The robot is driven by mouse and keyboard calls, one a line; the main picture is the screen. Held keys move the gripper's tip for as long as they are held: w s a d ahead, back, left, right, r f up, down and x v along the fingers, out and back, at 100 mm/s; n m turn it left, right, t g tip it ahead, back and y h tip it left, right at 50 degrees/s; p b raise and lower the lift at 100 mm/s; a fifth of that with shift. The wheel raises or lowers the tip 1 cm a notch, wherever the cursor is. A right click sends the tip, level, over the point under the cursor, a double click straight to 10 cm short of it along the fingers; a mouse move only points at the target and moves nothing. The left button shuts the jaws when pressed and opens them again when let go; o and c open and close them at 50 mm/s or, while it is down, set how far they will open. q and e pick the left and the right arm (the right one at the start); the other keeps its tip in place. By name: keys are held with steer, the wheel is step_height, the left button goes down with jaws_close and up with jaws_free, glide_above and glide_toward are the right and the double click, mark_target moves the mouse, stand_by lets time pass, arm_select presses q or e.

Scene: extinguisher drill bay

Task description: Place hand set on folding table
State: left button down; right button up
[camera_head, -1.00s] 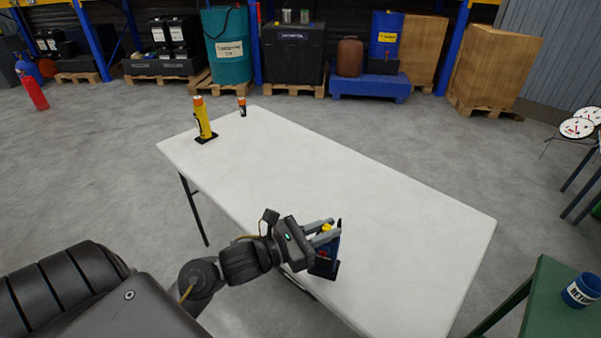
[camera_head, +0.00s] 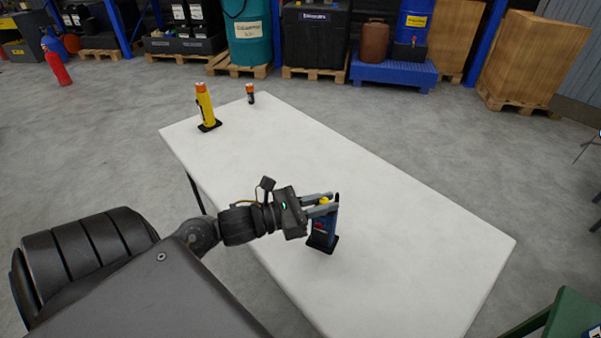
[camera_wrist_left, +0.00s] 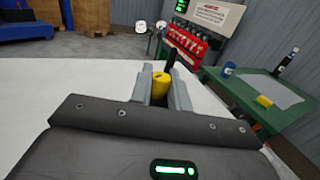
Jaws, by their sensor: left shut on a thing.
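The hand set (camera_head: 323,229) is a dark blue unit with a black base, a black antenna and a yellow knob. My left gripper (camera_head: 333,203) is shut on its upper part and holds it upright over the white folding table (camera_head: 400,230). Its base looks at or very near the tabletop; I cannot tell whether it touches. In the left wrist view the yellow knob (camera_wrist_left: 161,84) and antenna show between the fingers (camera_wrist_left: 162,92), and its lower body is hidden. My right gripper is not in view.
A yellow torch-like item (camera_head: 205,107) on a black base and a small orange-topped black item (camera_head: 250,94) stand at the table's far left end. The rest of the tabletop is clear. A green table (camera_head: 570,318) is at the lower right.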

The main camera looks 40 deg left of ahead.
arm_select(q)
steer(key=shift+s+a+r+m+g+h, duration=1.45)
steer(key=shift+a+r+m+g+h, duration=0.9)
steer(key=shift+r, duration=2.1)
steer(key=shift+h, duration=0.25)
steer(key=w+d+f, duration=0.1)
steer(key=d, duration=0.1)
steer(key=w+d+f+p, duration=0.1)
steer(key=w+d, duration=0.1)
steer(key=w+d+f+p, duration=0.1)
steer(key=w+d, duration=0.1)
steer(key=d, duration=0.1)
steer(key=shift+w+d+f, duration=0.1)
steer(key=shift+w+f, duration=0.1)
steer(key=w+d+f+p, duration=0.2)
steer(key=w+d+f, duration=0.1)
steer(key=f, duration=0.6)
steer(key=shift+d+f+p, duration=0.3)
steer(key=shift+d+f, duration=0.05)
steer(key=shift+d, duration=0.15)
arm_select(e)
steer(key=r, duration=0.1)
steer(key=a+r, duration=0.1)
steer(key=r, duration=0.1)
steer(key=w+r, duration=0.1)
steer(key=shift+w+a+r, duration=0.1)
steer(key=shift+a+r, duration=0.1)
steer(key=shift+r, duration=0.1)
